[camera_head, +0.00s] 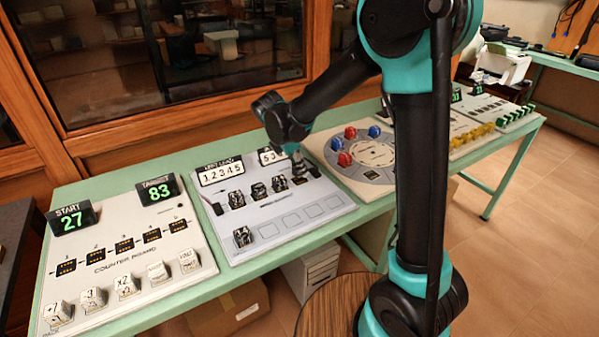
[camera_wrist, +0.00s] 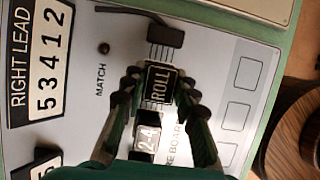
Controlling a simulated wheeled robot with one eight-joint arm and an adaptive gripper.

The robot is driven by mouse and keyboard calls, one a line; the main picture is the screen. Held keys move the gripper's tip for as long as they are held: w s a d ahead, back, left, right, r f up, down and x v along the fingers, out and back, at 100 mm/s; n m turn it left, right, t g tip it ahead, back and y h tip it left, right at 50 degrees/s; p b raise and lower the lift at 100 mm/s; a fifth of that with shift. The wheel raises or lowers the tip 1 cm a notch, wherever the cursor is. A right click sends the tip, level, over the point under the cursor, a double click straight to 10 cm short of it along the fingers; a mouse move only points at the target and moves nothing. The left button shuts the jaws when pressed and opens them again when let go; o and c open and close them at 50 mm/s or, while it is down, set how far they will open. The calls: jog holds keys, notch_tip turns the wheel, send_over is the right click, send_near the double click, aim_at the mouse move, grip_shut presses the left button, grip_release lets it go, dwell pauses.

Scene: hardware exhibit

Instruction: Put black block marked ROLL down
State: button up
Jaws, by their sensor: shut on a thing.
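The black block marked ROLL (camera_wrist: 161,86) is between the fingertips of my gripper (camera_wrist: 160,79) in the wrist view, its white lettering facing up. The gripper is shut on it. In the head view, my gripper (camera_head: 297,160) is low at the right end of the block row on the middle board (camera_head: 330,198). The ROLL block is hard to make out there behind the fingers. A block marked 2-4 (camera_wrist: 148,138) sits just beside it, between the fingers nearer the palm. I cannot tell whether the ROLL block touches the board.
Other dark blocks stand in the row (camera_head: 258,191), and one sits lower left (camera_head: 243,237). Empty outlined squares (camera_head: 290,220) run along the board's front. A counter board (camera_head: 125,265) lies left and a round dial board (camera_head: 370,155) right.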

jog(key=shift+f, duration=1.1)
jog(key=o, duration=1.1)
jog(key=shift+f, duration=0.1)
